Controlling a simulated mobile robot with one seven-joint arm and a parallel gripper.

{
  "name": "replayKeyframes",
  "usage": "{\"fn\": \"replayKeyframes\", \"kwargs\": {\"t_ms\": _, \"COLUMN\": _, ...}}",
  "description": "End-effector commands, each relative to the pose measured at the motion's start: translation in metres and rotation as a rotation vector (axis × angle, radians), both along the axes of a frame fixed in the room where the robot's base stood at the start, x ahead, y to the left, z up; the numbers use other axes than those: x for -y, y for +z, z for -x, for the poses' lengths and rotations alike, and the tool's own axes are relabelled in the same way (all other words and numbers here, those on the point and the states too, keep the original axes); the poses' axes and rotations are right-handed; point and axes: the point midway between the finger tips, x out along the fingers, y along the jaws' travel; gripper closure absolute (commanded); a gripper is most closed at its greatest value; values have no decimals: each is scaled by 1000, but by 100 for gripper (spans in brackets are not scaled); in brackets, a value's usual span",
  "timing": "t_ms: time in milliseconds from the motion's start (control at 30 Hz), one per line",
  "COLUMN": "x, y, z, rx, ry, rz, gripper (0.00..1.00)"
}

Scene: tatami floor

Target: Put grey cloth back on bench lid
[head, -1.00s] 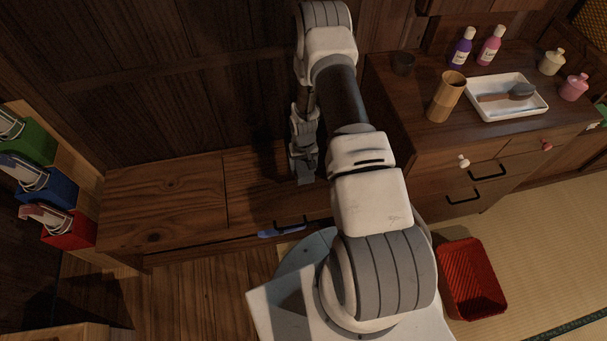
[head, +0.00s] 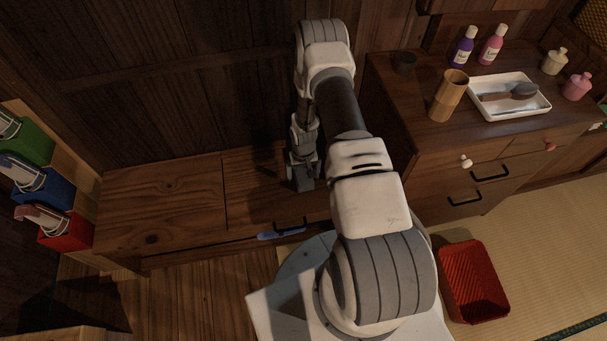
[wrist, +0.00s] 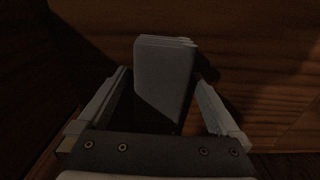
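The grey cloth (wrist: 163,75), a folded block with layered edges, shows in the wrist view between and beyond my fingertips. My gripper (wrist: 160,78) has its fingers wide apart, with a dark gap between the left finger and the cloth. The right fingertip is close to the cloth's right edge; I cannot tell whether they touch. In the head view my gripper (head: 300,180) points down low over the right part of the wooden bench, by the back wall. The bench lid (head: 165,205) is bare at left. I cannot make out the cloth in the head view.
A dresser (head: 420,135) stands right of the bench, with a bamboo cup (head: 447,96), a white tray (head: 510,103) and bottles on it. A red basket (head: 472,281) is on the tatami. Red, blue and green bins stand at left. A blue item (head: 280,235) is at the bench front.

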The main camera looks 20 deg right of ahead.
Motion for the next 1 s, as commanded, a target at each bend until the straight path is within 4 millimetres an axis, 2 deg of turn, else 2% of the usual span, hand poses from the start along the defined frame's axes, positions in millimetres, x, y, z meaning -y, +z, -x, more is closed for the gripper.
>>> {"fn": "replayKeyframes", "kwargs": {"t_ms": 233, "x": 0, "y": 10, "z": -1, "rx": 1, "ry": 0, "rz": 0, "gripper": 0}}
{"fn": "replayKeyframes", "kwargs": {"t_ms": 633, "x": 0, "y": 94, "z": -1, "rx": 2, "ry": 0, "rz": 0, "gripper": 0}}
{"fn": "replayKeyframes", "kwargs": {"t_ms": 1000, "x": 0, "y": 138, "z": -6, "rx": 11, "ry": 4, "rz": 4, "gripper": 0}}
